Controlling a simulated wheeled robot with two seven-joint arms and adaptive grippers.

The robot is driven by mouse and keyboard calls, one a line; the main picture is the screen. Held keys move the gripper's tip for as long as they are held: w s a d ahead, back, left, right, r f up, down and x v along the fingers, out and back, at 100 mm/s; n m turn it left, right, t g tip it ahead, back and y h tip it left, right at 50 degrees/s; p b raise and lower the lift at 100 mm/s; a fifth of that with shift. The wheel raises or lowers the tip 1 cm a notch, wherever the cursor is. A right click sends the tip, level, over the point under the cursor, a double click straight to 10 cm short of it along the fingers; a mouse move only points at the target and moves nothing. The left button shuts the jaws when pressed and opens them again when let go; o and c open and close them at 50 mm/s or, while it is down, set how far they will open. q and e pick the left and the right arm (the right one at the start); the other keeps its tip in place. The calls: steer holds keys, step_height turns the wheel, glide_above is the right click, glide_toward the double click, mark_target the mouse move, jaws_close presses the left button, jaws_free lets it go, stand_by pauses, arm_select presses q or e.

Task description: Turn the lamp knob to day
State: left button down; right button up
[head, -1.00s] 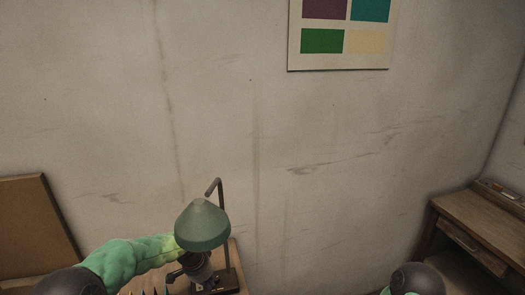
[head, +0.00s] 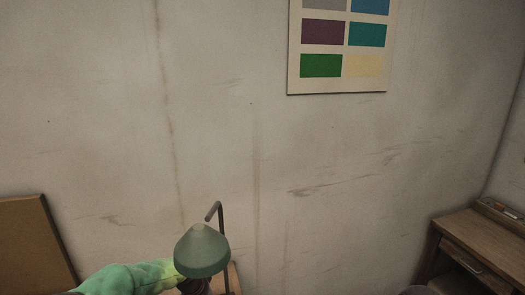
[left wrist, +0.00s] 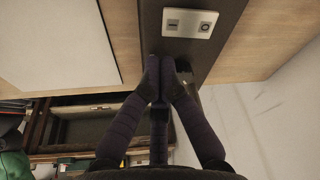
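The lamp (head: 203,252) has a green cone shade on a bent dark stem and stands at the bottom of the head view. I cannot tell whether the fingertips touch the strip. No clear knob shows. My right gripper is out of view.
A colour chart (head: 340,88) hangs on the stained wall. A brown board (head: 38,240) leans at the left. A wooden desk (head: 480,245) stands at the right. In the left wrist view, wooden shelving (left wrist: 85,125) shows lower left and bare wall at the right.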

arm_select(q)
steer(key=shift+s+r, duration=0.1)
steer(key=shift+s, duration=0.05)
step_height(320, 180, up, 6)
steer(key=p, duration=0.4)
steer(key=shift+p, duration=0.3)
